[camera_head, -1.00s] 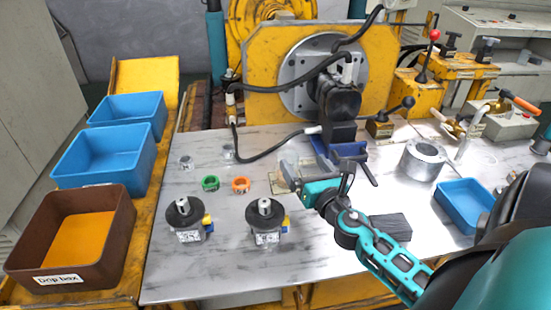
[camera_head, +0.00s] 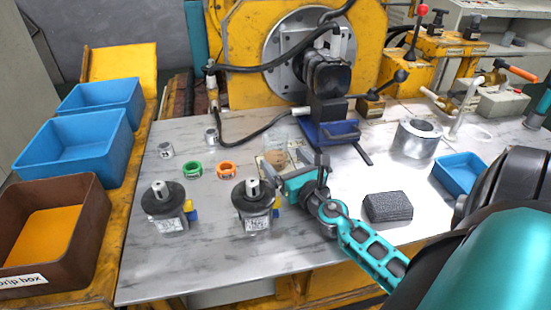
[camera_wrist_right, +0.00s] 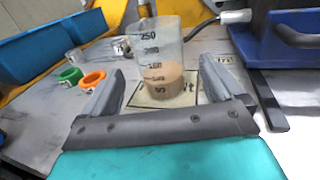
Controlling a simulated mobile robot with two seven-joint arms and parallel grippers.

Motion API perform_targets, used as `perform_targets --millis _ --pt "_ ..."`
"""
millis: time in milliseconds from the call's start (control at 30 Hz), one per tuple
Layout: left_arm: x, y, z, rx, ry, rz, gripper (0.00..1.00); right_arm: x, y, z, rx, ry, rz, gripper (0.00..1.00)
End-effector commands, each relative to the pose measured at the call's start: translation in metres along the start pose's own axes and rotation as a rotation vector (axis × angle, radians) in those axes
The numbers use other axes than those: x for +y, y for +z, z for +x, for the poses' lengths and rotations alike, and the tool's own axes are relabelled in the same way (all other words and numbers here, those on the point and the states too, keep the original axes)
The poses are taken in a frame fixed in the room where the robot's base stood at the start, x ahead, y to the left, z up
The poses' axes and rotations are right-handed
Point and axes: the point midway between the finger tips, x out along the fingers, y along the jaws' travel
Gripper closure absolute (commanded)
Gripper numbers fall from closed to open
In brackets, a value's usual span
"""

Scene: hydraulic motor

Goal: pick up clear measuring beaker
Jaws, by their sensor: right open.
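The clear measuring beaker (camera_wrist_right: 158,62) stands upright on a labelled mat (camera_wrist_right: 140,97) in the right wrist view, with brown liquid in its lower part and volume marks on its wall. In the head view the beaker (camera_head: 276,146) is faint, just behind my right gripper (camera_head: 277,170). My right gripper also shows in the right wrist view (camera_wrist_right: 161,88); its two fingers are apart and empty, and the beaker stands beyond and between them. I cannot tell whether the fingers reach beside it. My left gripper is not in view.
Two motors (camera_head: 254,207) (camera_head: 167,208) stand front left. A green ring (camera_head: 192,168) and an orange ring (camera_head: 226,170) lie left of the beaker. A blue vise (camera_head: 331,133) is close behind right. A dark block (camera_head: 388,207) lies to the right. Blue bins (camera_head: 75,147) line the left.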

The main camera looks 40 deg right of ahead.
Motion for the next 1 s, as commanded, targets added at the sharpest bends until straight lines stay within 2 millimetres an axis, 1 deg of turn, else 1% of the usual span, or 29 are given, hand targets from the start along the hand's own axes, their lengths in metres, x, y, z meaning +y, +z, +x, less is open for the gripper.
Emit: perform_targets --millis 167,400,500,633,833,867,1000 --pt "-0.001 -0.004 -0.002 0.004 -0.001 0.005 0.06 0.000 0.001 0.010 0.000 0.000 0.000 0.06" --pt "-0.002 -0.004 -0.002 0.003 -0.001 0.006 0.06 0.001 0.001 0.045 0.000 0.001 0.001 0.06" --pt "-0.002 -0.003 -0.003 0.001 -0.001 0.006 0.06 0.000 0.000 0.056 0.001 0.000 0.001 0.06" --pt "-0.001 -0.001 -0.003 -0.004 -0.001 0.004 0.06 0.000 0.000 0.062 0.002 0.000 0.000 0.06" --pt "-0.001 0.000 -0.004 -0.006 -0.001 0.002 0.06 0.000 0.000 0.062 0.002 0.000 0.000 0.06" --pt "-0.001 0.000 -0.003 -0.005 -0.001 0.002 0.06 0.000 0.000 0.062 0.002 0.000 0.000 0.07" --pt "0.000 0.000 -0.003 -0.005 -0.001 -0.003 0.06 0.000 0.000 0.061 0.002 0.000 0.000 0.21"
